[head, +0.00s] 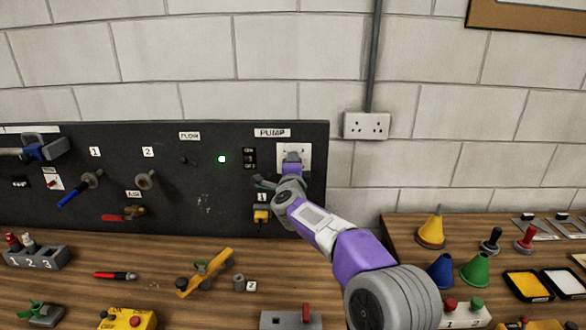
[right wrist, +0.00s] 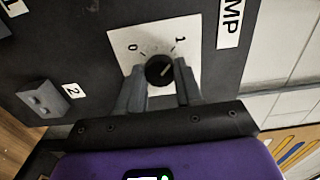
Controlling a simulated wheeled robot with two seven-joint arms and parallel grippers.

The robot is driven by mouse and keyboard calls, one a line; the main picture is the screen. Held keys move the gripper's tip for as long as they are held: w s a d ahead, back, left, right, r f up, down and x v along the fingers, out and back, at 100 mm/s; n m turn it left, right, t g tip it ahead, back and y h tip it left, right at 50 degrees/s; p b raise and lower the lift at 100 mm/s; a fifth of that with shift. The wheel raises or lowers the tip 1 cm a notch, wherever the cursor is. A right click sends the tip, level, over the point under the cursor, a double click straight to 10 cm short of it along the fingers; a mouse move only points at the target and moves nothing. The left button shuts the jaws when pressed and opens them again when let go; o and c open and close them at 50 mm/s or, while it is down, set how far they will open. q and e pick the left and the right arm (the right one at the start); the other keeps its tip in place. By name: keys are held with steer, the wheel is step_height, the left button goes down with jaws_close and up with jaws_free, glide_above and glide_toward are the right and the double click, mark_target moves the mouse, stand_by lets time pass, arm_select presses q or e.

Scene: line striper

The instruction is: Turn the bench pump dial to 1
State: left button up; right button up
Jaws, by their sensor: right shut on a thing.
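The pump dial is a round black knob (right wrist: 158,70) on a white plate (right wrist: 120,40), with 0 printed at the left and 1 at the right in the right wrist view. A pale mark on the knob points up and right, toward the 1 side; its exact setting is hard to tell. My right gripper (right wrist: 160,76) is shut on the knob, one finger on each side. In the head view my right gripper (head: 292,163) covers the knob, and only the plate's edges (head: 306,153) show under the PUMP label (head: 272,133). My left gripper is not in view.
The dark panel (head: 200,215) carries a lit green lamp (head: 222,159), a black switch (head: 249,158), a yellow-and-grey part (head: 261,214) and several valves. A socket (head: 367,125) is on the wall at right. Several loose items lie on the wooden bench (head: 150,272).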

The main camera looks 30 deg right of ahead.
stand_by(0.4)
steer(key=o, duration=1)
steer(key=shift+o, duration=0.2)
steer(key=shift+s, duration=0.1)
steer(key=v, duration=0.7)
steer(key=shift+s, duration=0.2)
steer(key=shift+a, duration=0.1)
